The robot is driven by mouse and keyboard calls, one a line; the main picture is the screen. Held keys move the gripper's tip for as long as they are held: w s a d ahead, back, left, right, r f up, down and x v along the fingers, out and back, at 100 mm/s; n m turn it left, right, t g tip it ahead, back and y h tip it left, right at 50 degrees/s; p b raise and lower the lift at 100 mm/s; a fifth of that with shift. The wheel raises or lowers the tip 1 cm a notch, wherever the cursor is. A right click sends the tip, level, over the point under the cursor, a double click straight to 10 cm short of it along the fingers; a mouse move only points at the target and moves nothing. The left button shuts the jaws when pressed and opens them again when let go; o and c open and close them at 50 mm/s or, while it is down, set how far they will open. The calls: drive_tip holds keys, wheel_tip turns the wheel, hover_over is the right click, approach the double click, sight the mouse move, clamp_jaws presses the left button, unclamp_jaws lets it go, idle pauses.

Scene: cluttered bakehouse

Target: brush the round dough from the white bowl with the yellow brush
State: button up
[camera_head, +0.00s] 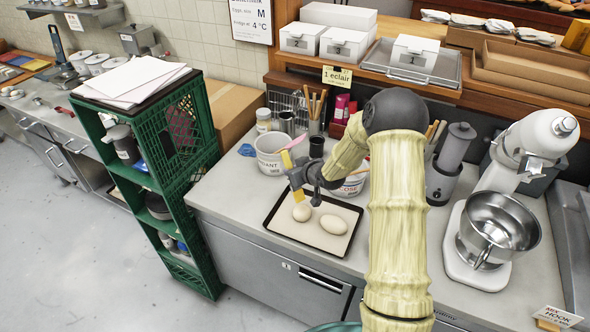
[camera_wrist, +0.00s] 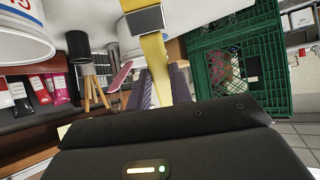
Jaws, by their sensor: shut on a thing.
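My gripper (camera_head: 298,178) is shut on the yellow brush (camera_head: 286,160), which stands nearly upright with its lower end just above or at the round dough (camera_head: 301,213). I cannot tell whether they touch. In the wrist view the yellow brush (camera_wrist: 154,55) crosses the top middle. The round dough lies at the left on a black-rimmed tray (camera_head: 283,238) beside a larger oval dough (camera_head: 333,224).
A green crate stack (camera_head: 190,130) stands left of the counter. A grinder (camera_head: 448,165) and a stand mixer with a steel bowl (camera_head: 498,230) stand to the right. Utensil pots (camera_head: 314,126) crowd the back. The counter left of the tray (camera_head: 225,195) is clear.

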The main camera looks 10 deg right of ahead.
drive_tip(key=shift+w+f+g+h+p, duration=0.15)
drive_tip(key=shift+w+f+g+p, duration=0.2)
drive_tip(key=shift+f, duration=0.4)
drive_tip(key=shift+w+f+g+h+p, duration=0.15)
drive_tip(key=shift+w+f+g+p, duration=0.2)
drive_tip(key=shift+f, duration=0.45)
drive_tip(key=shift+d+f+b, duration=0.1)
drive_tip(key=shift+f+b, duration=0.6)
drive_tip(key=shift+f, duration=0.05)
idle(1.4)
drive_tip(key=shift+w+d+r+p, duration=0.1)
drive_tip(key=shift+w+d+p, duration=0.1)
drive_tip(key=shift+d+p, duration=0.25)
idle(0.3)
drive_tip(key=shift+s+a+b, duration=0.2)
drive_tip(key=shift+a+b, duration=0.25)
drive_tip(key=shift+a, duration=0.05)
drive_tip(key=shift+s+a+b, duration=0.2)
drive_tip(key=shift+a+b, duration=0.2)
drive_tip(key=shift+a, duration=0.1)
